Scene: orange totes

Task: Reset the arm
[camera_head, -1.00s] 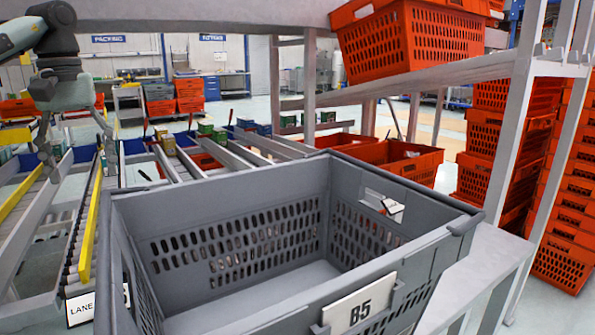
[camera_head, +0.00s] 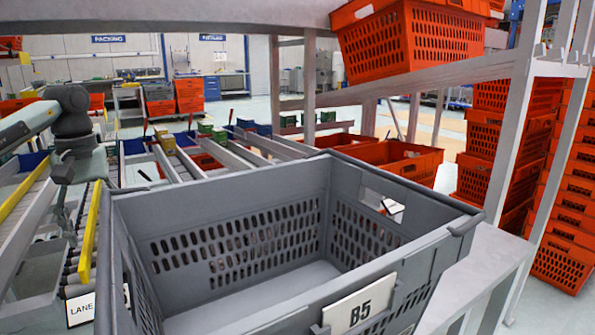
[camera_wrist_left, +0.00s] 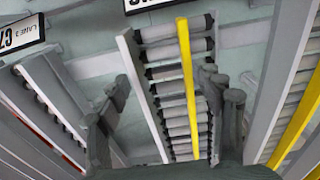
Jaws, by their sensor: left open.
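My left arm comes in from the left in the head view. My left gripper (camera_head: 68,212) hangs down over the roller lanes, left of the grey tote. In the left wrist view its two dark fingers (camera_wrist_left: 165,82) stand wide apart with nothing between them but a roller lane below. The gripper's fingertips are small and partly lost against the lane in the head view. My right gripper is in neither view.
A grey tote (camera_head: 240,193) labelled B5 stands empty in front. A roller lane (camera_wrist_left: 172,105) with a yellow rail (camera_wrist_left: 187,75) runs below the gripper. Orange totes sit on a shelf (camera_head: 445,82) and in stacks at right. Sloped lanes hold small boxes behind.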

